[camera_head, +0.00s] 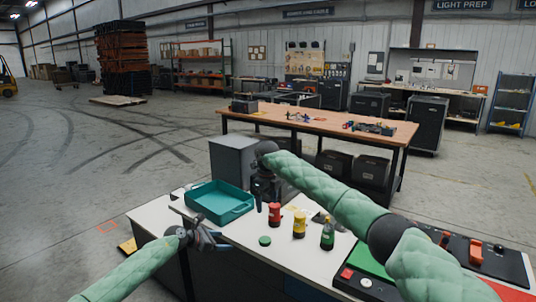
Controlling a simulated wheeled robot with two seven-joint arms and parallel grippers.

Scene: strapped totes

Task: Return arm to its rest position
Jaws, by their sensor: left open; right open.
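My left gripper (204,235) is open and empty at the front left edge of the white table (233,236), in front of the teal tray (205,214). My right arm reaches in from the right across the table. My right gripper (263,198) points down just right of the tray, behind the red container (274,214). Its fingers are dark and small here, with nothing clearly held between them; it is open. Whether it touches the tray cannot be told.
A red-buttoned panel (362,282) lies at the right, under my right arm. A wooden workbench (330,124) stands behind.

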